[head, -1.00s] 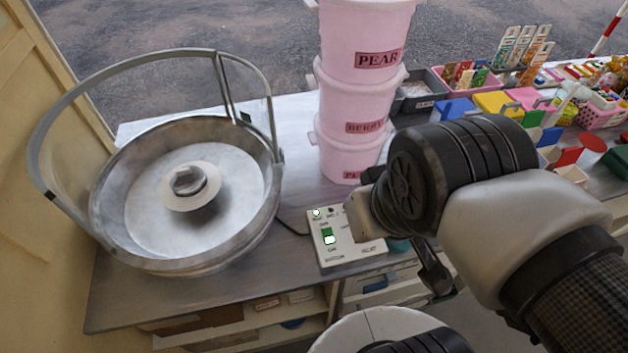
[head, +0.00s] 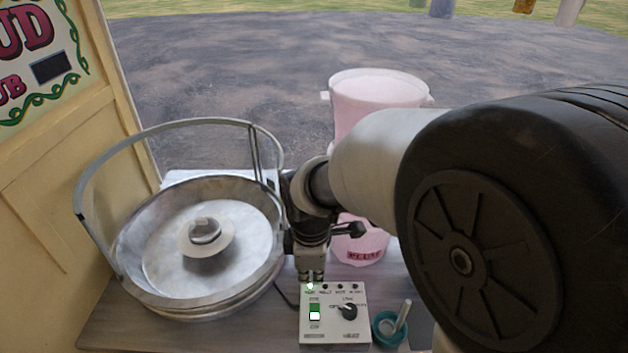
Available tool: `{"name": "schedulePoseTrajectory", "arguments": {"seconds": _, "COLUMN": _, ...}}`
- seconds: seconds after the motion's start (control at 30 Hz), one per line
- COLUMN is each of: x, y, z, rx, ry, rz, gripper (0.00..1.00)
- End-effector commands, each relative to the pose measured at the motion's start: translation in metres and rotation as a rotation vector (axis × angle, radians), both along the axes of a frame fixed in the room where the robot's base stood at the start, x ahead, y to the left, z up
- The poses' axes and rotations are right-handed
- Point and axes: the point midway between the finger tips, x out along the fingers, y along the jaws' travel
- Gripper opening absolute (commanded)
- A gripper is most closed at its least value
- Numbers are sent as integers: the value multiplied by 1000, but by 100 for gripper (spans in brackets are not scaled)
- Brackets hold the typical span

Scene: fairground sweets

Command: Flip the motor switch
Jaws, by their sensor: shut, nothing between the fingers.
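The control box (head: 333,332) is a pale panel at the front of the counter in the head view. Its rocker switch (head: 314,313), green above and white below, sits on the left of the panel. A black knob (head: 347,312) is to its right. A bright white lamp (head: 310,287) shows in the top row beside several small dark parts. My gripper (head: 312,278) points down at the box's back edge, just behind the lamp and switch. It is shut and empty. Whether its tips touch the panel I cannot tell.
A round metal floss pan (head: 142,290) with a clear guard stands to the left. Pink tubs (head: 378,88) are stacked behind, partly hidden by my arm. A teal cup (head: 388,330) with a stick stands right of the box.

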Motion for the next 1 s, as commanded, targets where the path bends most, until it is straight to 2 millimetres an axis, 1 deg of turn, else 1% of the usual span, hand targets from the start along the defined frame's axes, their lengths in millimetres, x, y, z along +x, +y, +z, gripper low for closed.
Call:
{"name": "schedulePoseTrajectory", "arguments": {"seconds": 0.1, "x": 2, "y": 4, "z": -5, "rx": -6, "ry": 6, "rz": 34, "gripper": 0}}
{"name": "schedulePoseTrajectory", "arguments": {"seconds": 0.43, "x": 2, "y": 4, "z": -6, "rx": -6, "ry": 5, "rz": 35, "gripper": 0}}
{"name": "schedulePoseTrajectory", "arguments": {"seconds": 0.57, "x": 3, "y": 4, "z": -15, "rx": -7, "ry": 6, "rz": 33, "gripper": 0}}
{"name": "schedulePoseTrajectory", "arguments": {"seconds": 0.67, "x": 4, "y": 4, "z": -31, "rx": -8, "ry": 9, "rz": 33, "gripper": 0}}
{"name": "schedulePoseTrajectory", "arguments": {"seconds": 1.0, "x": 13, "y": 3, "z": -104, "rx": -8, "ry": 9, "rz": 33, "gripper": 0}}
